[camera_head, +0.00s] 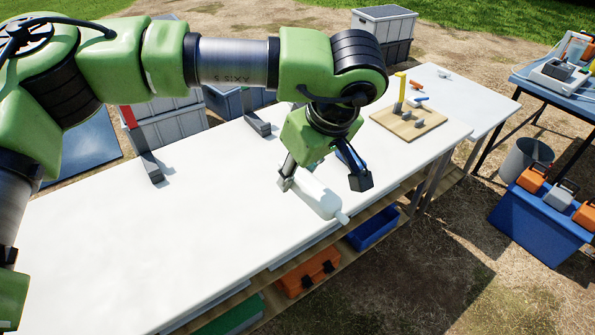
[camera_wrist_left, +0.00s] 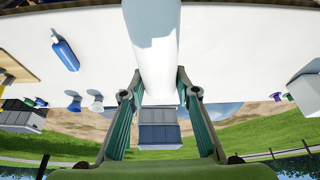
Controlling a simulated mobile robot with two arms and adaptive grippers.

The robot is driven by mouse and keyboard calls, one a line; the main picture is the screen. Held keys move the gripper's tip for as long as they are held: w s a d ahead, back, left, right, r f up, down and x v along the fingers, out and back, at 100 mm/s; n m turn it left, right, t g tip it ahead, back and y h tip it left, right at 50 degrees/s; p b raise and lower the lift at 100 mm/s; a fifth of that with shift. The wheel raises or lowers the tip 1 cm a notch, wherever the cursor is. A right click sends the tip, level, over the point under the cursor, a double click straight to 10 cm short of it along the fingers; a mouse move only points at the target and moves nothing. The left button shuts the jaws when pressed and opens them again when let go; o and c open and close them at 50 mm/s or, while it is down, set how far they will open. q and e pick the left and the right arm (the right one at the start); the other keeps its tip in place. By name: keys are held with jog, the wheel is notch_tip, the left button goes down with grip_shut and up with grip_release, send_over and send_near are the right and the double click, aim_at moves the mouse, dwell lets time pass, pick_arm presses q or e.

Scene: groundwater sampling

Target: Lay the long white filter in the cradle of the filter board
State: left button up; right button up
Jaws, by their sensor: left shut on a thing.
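The long white filter (camera_head: 318,198) is a smooth white cylinder with a narrower end towards the table's front edge. My left gripper (camera_head: 322,182) is shut on it, one finger on each side, low over the white table; I cannot tell whether the filter touches the top. In the left wrist view the filter (camera_wrist_left: 153,45) runs between the two fingers (camera_wrist_left: 157,90). The filter board (camera_head: 385,118) is a wooden board at the far right of the table, with small grey blocks and a yellow upright piece. It is apart from the filter. My right gripper is not in view.
The white table (camera_head: 160,235) is clear on its left and front. Dark angled stands (camera_head: 150,168) are at its back edge. A blue bottle (camera_wrist_left: 65,52) shows in the left wrist view. Blue and orange boxes (camera_head: 308,273) are on the shelf below. A second table (camera_head: 440,85) adjoins at right.

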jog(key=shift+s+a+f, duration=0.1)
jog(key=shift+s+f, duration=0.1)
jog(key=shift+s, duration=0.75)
